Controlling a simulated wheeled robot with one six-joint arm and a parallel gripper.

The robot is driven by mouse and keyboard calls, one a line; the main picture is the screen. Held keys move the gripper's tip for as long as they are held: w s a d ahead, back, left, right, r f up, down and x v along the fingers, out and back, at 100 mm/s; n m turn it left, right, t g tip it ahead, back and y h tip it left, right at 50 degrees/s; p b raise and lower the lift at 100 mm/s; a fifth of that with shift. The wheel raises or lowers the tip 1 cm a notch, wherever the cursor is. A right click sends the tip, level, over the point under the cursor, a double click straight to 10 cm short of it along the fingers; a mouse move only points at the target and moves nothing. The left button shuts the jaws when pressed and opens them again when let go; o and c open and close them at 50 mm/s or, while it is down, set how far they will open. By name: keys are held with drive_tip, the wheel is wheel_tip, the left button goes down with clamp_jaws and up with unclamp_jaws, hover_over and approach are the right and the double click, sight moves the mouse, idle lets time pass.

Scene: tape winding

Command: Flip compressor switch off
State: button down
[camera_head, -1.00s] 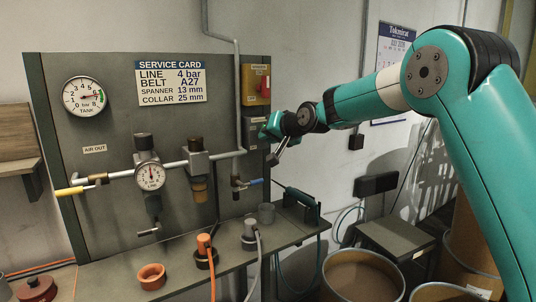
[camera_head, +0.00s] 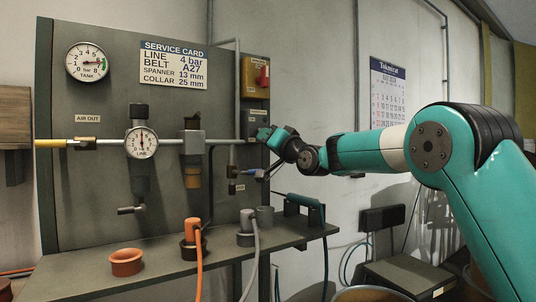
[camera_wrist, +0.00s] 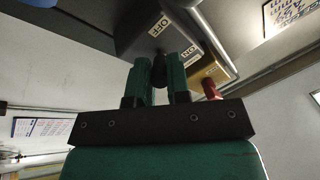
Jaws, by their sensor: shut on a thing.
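The compressor switch is a dark box (camera_wrist: 128,38) with white OFF and ON labels in the wrist view. Its black lever (camera_wrist: 159,70) sticks out toward me, between the two green fingers of my gripper (camera_wrist: 160,78). The fingers are shut on the lever. Which label the lever points to is hard to tell from this angle. In the head view my gripper (camera_head: 262,133) is at the panel's right edge, below the yellow box, and covers most of the switch.
A yellow box (camera_head: 249,78) with a red knob is above my gripper; a blue-handled valve (camera_head: 252,172) is below it. The grey panel (camera_head: 95,190) carries a tank gauge (camera_head: 87,62), a line gauge (camera_head: 141,142) and pipes. Orange and grey hose fittings stand on the shelf (camera_head: 80,272).

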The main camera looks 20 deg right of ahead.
drive_tip(key=shift+w+f+t+b, duration=0.15)
drive_tip(key=shift+t+b, duration=0.25)
drive_tip(key=shift+b, duration=0.25)
drive_tip(key=c, duration=1.1)
unclamp_jaws()
drive_tip(key=shift+f, duration=0.1)
drive_tip(key=b+v, duration=0.5)
drive_tip(key=v, duration=1.2)
drive_tip(key=shift+d+f, duration=0.2)
drive_tip(key=shift+a, duration=0.1)
